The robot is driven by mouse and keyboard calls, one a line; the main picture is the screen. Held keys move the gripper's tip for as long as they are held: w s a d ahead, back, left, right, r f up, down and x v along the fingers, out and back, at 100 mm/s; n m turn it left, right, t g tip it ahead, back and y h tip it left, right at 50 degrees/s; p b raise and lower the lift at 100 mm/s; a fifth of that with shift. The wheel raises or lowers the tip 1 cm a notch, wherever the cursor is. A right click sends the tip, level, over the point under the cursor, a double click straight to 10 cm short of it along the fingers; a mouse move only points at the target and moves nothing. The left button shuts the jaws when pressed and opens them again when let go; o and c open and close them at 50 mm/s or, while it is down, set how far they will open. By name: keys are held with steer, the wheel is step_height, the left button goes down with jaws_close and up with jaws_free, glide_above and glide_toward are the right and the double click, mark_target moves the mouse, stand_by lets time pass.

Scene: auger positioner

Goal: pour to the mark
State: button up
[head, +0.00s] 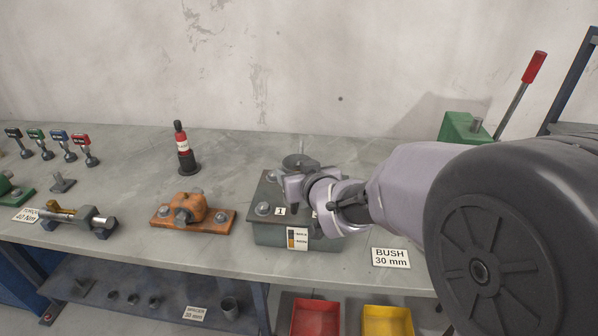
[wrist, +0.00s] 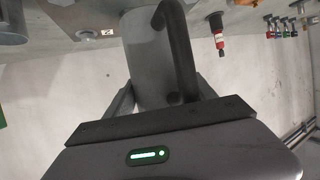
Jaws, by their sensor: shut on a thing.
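My gripper (head: 305,188) is over the grey-green box (head: 268,236) on the bench. In the wrist view it is shut on a grey cylindrical jug (wrist: 147,62) with a dark curved handle (wrist: 183,50). In the head view my gripper and arm largely hide the jug; a round grey part shows just behind the gripper, and I cannot tell whether it belongs to the jug. The box has bolts on top, a tag "1" (head: 280,211) and a white gauge plate (head: 297,239) with a dark and amber strip on its front. I see no stream of liquid.
An orange bolted block (head: 193,215) and a red-and-black bottle (head: 185,150) stand left of the box. A "BUSH 30 mm" card (head: 390,258) lies at the front edge. Red (head: 315,318) and yellow (head: 388,321) bins are below. A green block with a red-handled lever is at right.

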step_height(320, 180, down, 3)
steer(key=b, duration=0.2)
steer(key=shift+f+b, duration=0.2)
steer(key=shift+b, duration=0.2)
steer(key=shift+r+p, duration=0.3)
steer(key=shift+p, duration=0.75)
steer(key=shift+f+g+p, duration=0.35)
steer(key=shift+g+p, duration=0.05)
steer(key=shift+p, duration=0.15)
steer(key=shift+s+f, duration=0.1)
steer(key=shift+f, duration=0.15)
steer(key=shift+s+r+m+g+p, duration=0.1)
steer(key=shift+r+m+g+p, duration=0.5)
steer(key=shift+p, duration=2.65)
steer(key=shift+r+g+p, duration=0.5)
steer(key=shift+g+p, duration=0.4)
steer(key=shift+p, duration=3.05)
